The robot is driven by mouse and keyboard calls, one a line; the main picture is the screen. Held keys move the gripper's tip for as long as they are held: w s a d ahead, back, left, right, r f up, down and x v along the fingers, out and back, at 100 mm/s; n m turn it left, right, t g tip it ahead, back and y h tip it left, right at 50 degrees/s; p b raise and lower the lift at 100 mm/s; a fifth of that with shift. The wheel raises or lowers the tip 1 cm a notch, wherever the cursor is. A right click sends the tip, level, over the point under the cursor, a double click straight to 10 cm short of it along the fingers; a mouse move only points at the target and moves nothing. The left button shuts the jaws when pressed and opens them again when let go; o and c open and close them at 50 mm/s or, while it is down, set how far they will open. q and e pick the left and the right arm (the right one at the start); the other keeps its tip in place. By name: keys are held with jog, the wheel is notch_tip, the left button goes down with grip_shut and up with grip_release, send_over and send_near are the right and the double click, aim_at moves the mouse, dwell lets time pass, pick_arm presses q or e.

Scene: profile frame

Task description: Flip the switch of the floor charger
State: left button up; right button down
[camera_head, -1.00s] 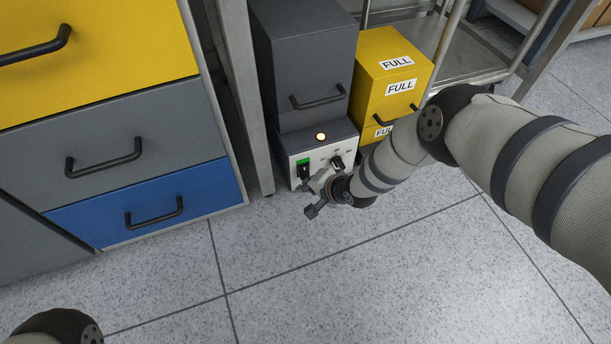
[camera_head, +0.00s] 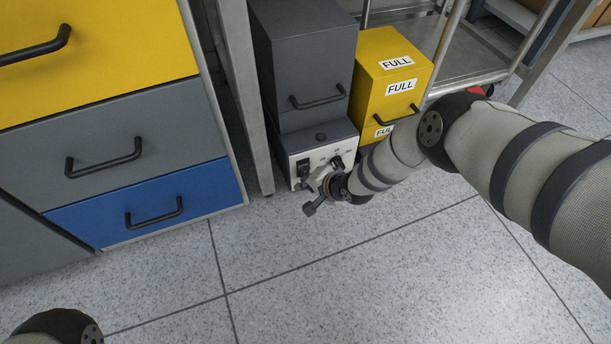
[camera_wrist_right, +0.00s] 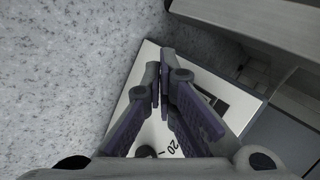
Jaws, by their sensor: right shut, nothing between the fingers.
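The floor charger (camera_head: 320,154) stands low on the floor, with a white front panel that has a switch (camera_head: 304,170) at its left and a dark knob (camera_head: 337,162) at its right. My right gripper (camera_head: 308,186) is in front of the panel, just below the switch. In the right wrist view my gripper (camera_wrist_right: 163,78) is shut and empty over the white panel (camera_wrist_right: 148,58). A dark part of the switch (camera_wrist_right: 212,98) shows beside the fingers. Contact cannot be told. My left gripper is out of view.
A dark grey box (camera_head: 302,60) sits on the charger. Yellow boxes marked FULL (camera_head: 392,75) stand to the right, beside a metal cart (camera_head: 470,50). A drawer cabinet (camera_head: 120,150) and metal leg (camera_head: 245,100) are at the left. The front floor (camera_head: 330,280) is clear.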

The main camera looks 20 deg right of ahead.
jog(key=shift+s+d+r+p, duration=0.1)
jog(key=shift+s+r+p, duration=0.15)
jog(key=shift+s+p, duration=0.7)
jog(key=s+p, duration=0.2)
jog(key=s+r+p, duration=0.1)
jog(key=s+p, duration=0.1)
jog(key=shift+s+r, duration=0.1)
jog(key=shift+s, duration=0.25)
